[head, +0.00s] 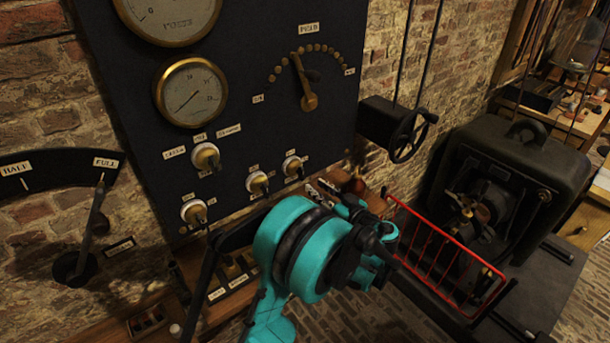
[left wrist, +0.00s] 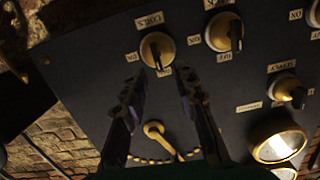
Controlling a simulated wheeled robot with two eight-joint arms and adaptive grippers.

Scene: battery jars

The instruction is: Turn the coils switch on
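The coils switch (left wrist: 157,50) is a round brass-rimmed knob with a dark handle under the COILS label in the left wrist view. Its handle leans down toward the lower small label; I cannot surely read its setting. In the head view it is the rightmost knob (head: 293,166) low on the dark panel. My left gripper (left wrist: 160,73) is open and empty, its two fingers pointing at the switch with a gap around its line. In the head view the teal wrist hides much of the left gripper (head: 328,190). My right gripper is not in view.
The dark panel (head: 235,60) also carries a supply knob (head: 206,156), other knobs, gauges (head: 190,92) and a brass field lever (head: 309,101). A red wire guard (head: 440,255) and a black machine (head: 510,180) stand to the right. A handwheel (head: 408,137) juts out beside the panel.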

